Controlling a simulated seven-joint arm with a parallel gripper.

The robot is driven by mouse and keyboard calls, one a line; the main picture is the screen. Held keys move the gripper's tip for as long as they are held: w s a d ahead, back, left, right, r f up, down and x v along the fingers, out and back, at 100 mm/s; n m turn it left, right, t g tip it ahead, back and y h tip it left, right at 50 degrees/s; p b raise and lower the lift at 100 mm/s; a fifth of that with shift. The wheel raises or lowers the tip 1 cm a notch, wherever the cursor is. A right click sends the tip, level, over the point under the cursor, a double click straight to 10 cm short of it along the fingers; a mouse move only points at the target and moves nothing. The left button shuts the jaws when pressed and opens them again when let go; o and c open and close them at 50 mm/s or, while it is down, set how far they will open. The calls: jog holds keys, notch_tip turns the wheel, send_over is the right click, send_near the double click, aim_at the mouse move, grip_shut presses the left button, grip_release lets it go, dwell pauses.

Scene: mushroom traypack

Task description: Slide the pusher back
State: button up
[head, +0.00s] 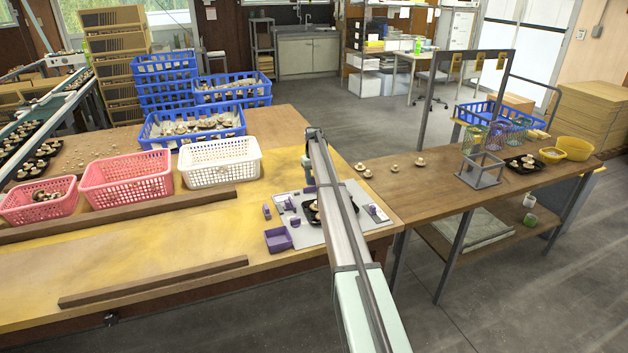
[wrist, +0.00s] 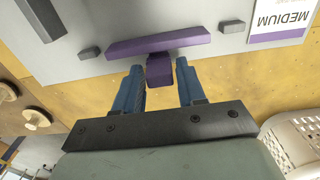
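The purple pusher shows in the wrist view as a long bar (wrist: 160,41) lying on the grey board (wrist: 215,15), with a short purple handle block (wrist: 159,72) on its near side. My gripper (wrist: 158,80) has its two blue fingers on either side of this block. A narrow gap shows at the right finger; contact at the left one I cannot tell. The fingers look open. In the head view my arm crosses the grey board (head: 310,234) and hides part of it, and the pusher is hard to make out there.
A purple bin (head: 278,239) sits at the board's left corner, with small purple parts nearby. Pink baskets (head: 127,179) and a white basket (head: 220,162) stand to the left. A wooden rail (head: 155,281) lies on the table. Loose mushrooms (head: 420,162) lie to the right.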

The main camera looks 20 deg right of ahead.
jog(key=shift+o, duration=1.1)
notch_tip(320, 180, up, 14)
jog(key=shift+a+f, duration=0.1)
jog(key=shift+f, duration=0.05)
